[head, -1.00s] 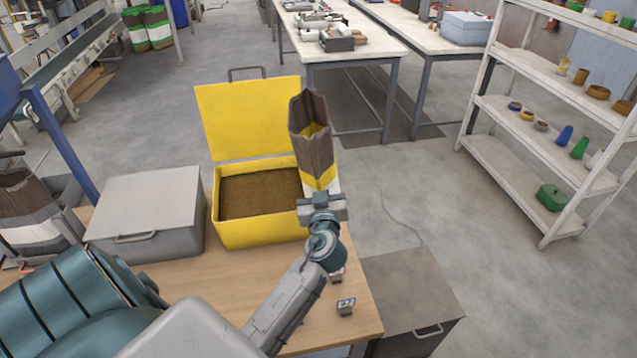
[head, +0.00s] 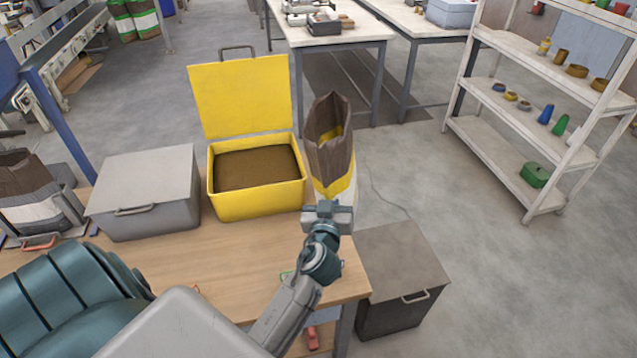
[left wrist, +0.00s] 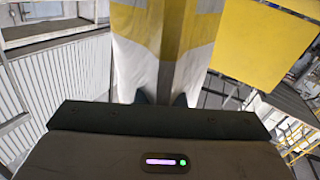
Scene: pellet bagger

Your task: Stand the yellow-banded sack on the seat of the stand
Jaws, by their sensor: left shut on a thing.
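The yellow-banded sack (head: 330,150) is brown at its open top, with a yellow band and white below. My left gripper (head: 328,212) is shut on its lower part and holds it upright, slightly tilted, near the table's right end. In the left wrist view the sack's yellow and white lower part (left wrist: 165,45) rises above the two dark fingertips (left wrist: 160,97). I cannot make out the seat of the stand for certain. My right gripper is not in view.
A yellow bin (head: 255,205) with its lid open holds brown pellets, just left of the sack. A closed grey box (head: 150,185) stands left of it. A dark lidded box (head: 400,262) stands right of the table (head: 215,260). Another brown sack (head: 30,185) is at far left.

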